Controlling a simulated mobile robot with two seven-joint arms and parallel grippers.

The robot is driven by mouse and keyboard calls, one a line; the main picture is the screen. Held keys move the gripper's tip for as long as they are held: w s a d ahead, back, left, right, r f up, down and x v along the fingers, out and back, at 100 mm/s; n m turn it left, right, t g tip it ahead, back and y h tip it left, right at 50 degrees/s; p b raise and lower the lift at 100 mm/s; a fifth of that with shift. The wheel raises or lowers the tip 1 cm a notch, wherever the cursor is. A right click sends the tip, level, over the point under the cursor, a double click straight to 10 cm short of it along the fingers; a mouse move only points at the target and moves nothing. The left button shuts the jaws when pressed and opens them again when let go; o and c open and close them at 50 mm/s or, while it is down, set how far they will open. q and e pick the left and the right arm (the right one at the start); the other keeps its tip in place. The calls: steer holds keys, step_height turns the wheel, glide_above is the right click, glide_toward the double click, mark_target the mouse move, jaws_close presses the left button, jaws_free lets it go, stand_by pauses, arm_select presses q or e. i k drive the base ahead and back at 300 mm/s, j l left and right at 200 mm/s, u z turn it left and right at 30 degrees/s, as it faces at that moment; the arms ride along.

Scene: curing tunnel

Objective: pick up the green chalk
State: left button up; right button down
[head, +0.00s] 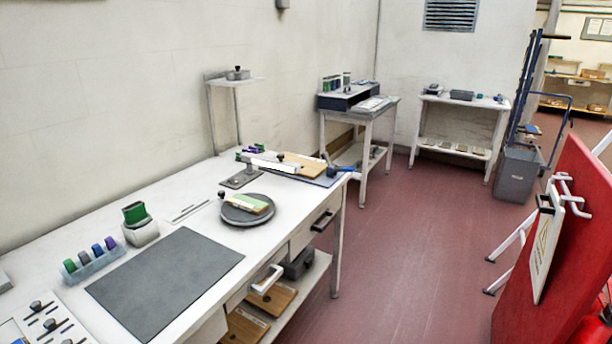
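A green short cylinder (70,265), which looks like the green chalk, stands at the left end of a pale blue rack (96,264) on the near left of the white workbench (175,225). A grey (84,258), a blue (97,250) and a purple cylinder (110,243) stand beside it in the same rack. Neither of my grippers shows in the head view.
A dark grey mat (165,283) lies right of the rack. A white holder with a green-topped block (135,212) stands behind it. A round dark plate (247,211) sits farther along. A red panel (560,250) stands at the right; the red floor between is clear.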

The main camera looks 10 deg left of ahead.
mark_target(68, 264)
steer(key=u, duration=1.75)
